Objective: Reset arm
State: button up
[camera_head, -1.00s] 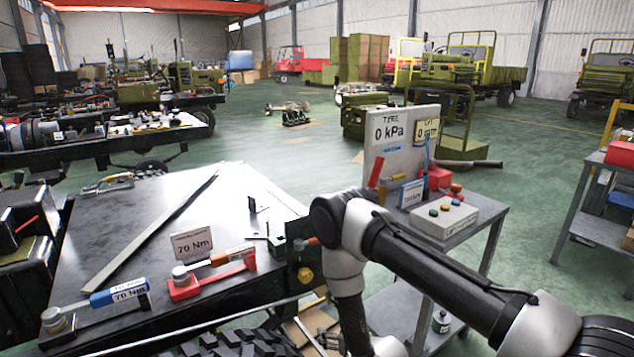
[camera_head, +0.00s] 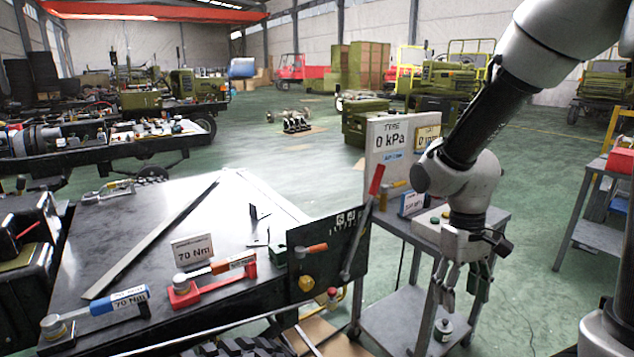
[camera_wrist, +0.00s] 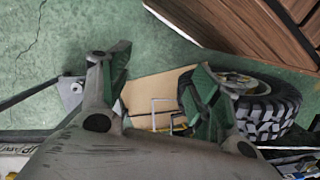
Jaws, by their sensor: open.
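My gripper (camera_head: 459,290) hangs below my raised arm at the right of the head view, fingers pointing down. It is in front of the grey cart (camera_head: 397,305) and holds nothing that I can see. In the wrist view my gripper (camera_wrist: 160,95) has its two green-padded fingers spread apart. Beyond them lie a cardboard sheet (camera_wrist: 150,92) on the floor and a wheel with a knobbly tyre (camera_wrist: 268,105).
A black workbench (camera_head: 150,235) at left carries a blue torque wrench (camera_head: 105,303) and a red one (camera_head: 210,278) by a 70 Nm sign (camera_head: 192,251). A 0 kPa board (camera_head: 388,145) stands on the cart.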

jog(key=s+d+r+m+t, duration=0.1)
jog(key=s+d+r+t, duration=0.2)
jog(key=r, duration=0.5)
jog(key=s+d+r+m+t, duration=0.2)
jog(key=s+d+r, duration=0.3)
jog(key=r, duration=0.4)
jog(key=shift+s+t+y, duration=0.25)
jog(key=shift+t+y, duration=0.05)
jog(key=shift+t, duration=0.4)
jog(key=shift+c, duration=0.3)
